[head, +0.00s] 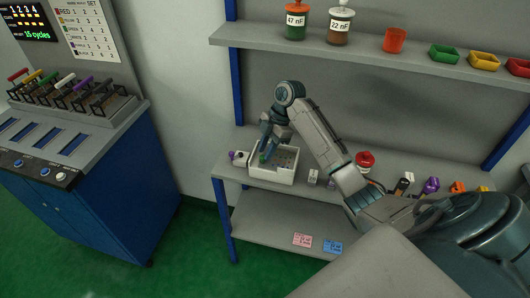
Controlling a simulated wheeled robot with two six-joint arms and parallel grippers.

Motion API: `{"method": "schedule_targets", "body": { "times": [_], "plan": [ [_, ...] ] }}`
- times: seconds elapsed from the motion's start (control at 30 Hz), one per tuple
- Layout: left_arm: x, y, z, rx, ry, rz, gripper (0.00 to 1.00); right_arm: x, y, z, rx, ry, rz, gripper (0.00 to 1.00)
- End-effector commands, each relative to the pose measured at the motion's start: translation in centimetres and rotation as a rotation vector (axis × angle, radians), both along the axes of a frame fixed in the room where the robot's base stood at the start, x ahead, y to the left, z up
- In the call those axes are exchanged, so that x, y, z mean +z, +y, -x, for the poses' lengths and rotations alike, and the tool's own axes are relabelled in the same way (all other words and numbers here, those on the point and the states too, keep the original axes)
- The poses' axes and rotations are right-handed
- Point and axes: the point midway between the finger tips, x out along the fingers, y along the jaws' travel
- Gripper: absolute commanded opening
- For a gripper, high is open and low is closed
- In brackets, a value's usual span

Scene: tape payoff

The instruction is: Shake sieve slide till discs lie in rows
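A white box-like tray (272,178), which looks like the sieve slide, stands on the middle shelf. Small dark spots show on its inner floor, but they are too small to tell discs from holes or to tell whether they lie in rows. My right gripper (265,153) points down into the left part of the tray. A small green thing (262,159) is at its fingertips. I cannot tell whether the fingers are closed on it. My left gripper is not in view.
A small white item with a dark knob (238,156) stands left of the tray. Right of it are a small white card (312,177) and a red-lidded jar (364,160). The upper shelf (270,42) holds jars, a red cup and bins. A blue cabinet (120,190) with colored handles stands left.

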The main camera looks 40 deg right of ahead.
Motion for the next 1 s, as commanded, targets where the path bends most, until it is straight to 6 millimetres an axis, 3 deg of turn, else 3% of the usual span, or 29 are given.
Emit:
{"method": "schedule_targets", "body": {
  "times": [0.2, 0.3, 0.67, 0.7, 0.83, 1.0],
  "plan": [
    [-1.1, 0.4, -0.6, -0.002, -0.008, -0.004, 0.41, 3.4, -1.7, 0.2, -0.001, -0.005, 0.004, 0.28],
    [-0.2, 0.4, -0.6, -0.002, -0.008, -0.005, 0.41, 4.9, -2.1, 0.3, -0.002, -0.004, 0.001, 0.28],
    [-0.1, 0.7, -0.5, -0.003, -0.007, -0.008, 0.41, 5.5, -2.5, 0.4, -0.001, -0.002, 0.000, 0.28],
    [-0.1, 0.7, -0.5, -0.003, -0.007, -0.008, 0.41, 5.5, -2.5, 0.4, -0.001, -0.002, 0.000, 0.26],
    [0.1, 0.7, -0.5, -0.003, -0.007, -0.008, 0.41, 5.5, -2.8, 0.6, -0.001, -0.017, 0.001, 0.00],
    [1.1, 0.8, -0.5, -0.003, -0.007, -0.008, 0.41, 5.4, -4.6, 2.5, 0.015, -0.123, 0.006, 0.00]
  ]
}}
